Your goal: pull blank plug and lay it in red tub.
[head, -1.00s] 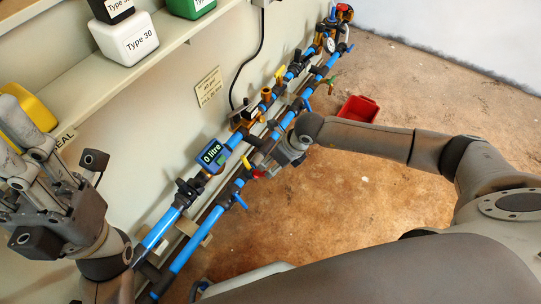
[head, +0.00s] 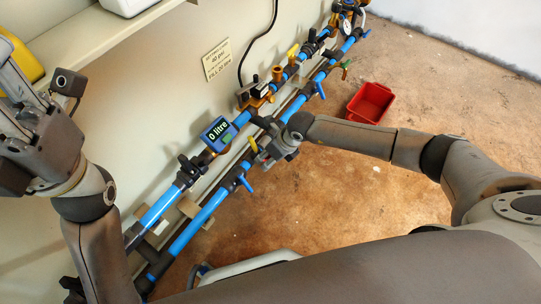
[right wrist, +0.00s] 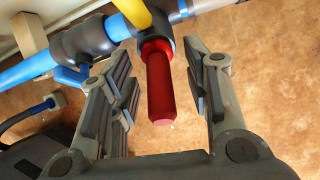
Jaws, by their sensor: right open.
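The red blank plug (right wrist: 160,85) sits in a dark tee fitting on the lower blue pipe, below a yellow handle (right wrist: 133,12), and points toward my right gripper. My right gripper (right wrist: 161,92) is open, with a finger on each side of the plug and gaps on both sides. In the head view my right gripper (head: 268,153) is at the pipe and hides the plug. The red tub (head: 371,102) stands on the floor, right of the pipes, and looks empty. My left gripper (head: 22,115) is at the left edge, partly cut off, away from the pipes.
Two blue pipe runs (head: 205,212) with valves and gauges go along the wall. A blue meter (head: 218,134) reads 0 litre. A shelf (head: 90,38) with containers is at upper left. The brown floor (head: 330,200) between pipes and arm is mostly clear.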

